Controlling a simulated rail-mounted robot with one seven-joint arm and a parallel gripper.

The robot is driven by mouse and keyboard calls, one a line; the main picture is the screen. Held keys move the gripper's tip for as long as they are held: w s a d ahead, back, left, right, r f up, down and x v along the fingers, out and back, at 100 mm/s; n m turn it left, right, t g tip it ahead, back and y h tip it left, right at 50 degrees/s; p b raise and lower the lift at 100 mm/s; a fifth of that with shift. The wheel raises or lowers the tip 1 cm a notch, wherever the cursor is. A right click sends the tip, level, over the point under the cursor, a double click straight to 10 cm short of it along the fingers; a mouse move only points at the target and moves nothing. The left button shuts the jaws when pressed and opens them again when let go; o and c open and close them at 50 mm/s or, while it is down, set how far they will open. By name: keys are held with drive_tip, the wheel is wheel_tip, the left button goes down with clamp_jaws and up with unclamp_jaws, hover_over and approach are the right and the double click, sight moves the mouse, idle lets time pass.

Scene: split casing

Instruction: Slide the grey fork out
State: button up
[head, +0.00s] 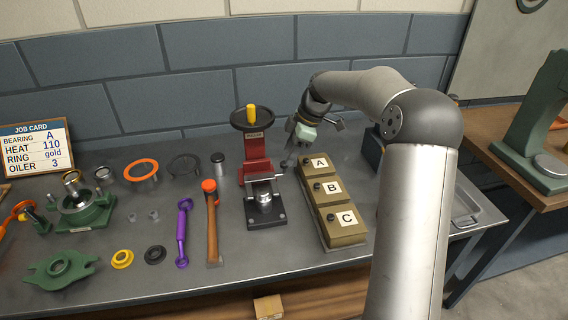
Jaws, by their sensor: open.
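The red press (256,150) with a black handwheel stands upright near the middle of the bench. A grey fork-like piece (266,180) sits in the press under its red body, above a silver cylinder (264,201) on the dark base. Its far side is hidden, and I cannot tell how it is seated. My gripper (289,162) is open just to the right of the press, above the bench and behind the lettered boxes. Its fingers are small and dark here. It appears empty and apart from the grey piece.
Boxes marked A, B and C (346,230) stand right of the press. A hammer (211,220) and purple wrench (183,232) lie to its left, with rings and a green casing (84,210) farther left. A job card (38,147) stands at the far left.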

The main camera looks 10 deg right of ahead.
sight(268, 179)
drive_tip(key=x, duration=0.5)
drive_tip(key=shift+f, duration=0.1)
